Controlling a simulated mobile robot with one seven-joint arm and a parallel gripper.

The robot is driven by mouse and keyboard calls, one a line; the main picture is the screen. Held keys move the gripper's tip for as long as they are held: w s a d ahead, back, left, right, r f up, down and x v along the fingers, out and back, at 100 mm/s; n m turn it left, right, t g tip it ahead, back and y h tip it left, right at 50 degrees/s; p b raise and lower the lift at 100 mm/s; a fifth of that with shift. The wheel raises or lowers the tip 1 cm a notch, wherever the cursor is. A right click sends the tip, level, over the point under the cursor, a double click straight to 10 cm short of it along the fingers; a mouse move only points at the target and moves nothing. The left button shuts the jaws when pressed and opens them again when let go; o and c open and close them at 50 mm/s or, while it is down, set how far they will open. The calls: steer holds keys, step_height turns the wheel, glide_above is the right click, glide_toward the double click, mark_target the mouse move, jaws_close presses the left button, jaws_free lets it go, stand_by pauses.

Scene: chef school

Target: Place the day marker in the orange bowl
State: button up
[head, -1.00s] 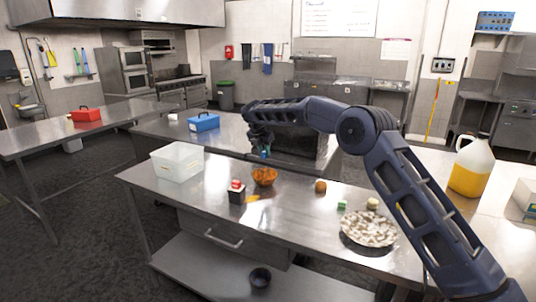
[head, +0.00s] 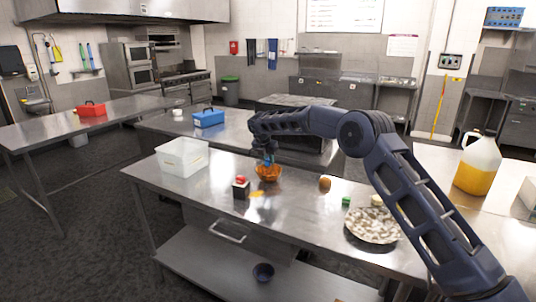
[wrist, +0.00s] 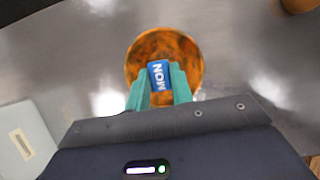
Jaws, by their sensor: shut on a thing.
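The day marker (wrist: 159,75) is a small blue block with white letters that look like "MON" in the wrist view. My gripper (wrist: 160,84) has teal fingers shut on it. The orange bowl (wrist: 136,60) lies directly beneath the marker in the wrist view, its rim showing all around the fingertips. In the head view the orange bowl (head: 268,174) stands on the steel table, and my gripper (head: 268,158) points down at its opening. How deep the marker sits relative to the rim is hard to tell.
A clear plastic bin (head: 182,158) stands left of the bowl. A dark box with a red top (head: 241,187) is close in front of it. An orange ball-like item (head: 325,182), a green block (head: 346,201) and a patterned plate (head: 373,226) are to the right.

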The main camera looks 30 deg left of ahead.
mark_target(268, 165)
steer(key=shift+f, duration=2.15)
steer(key=o, duration=1)
steer(key=shift+o, duration=0.2)
steer(key=shift+r, duration=3.45)
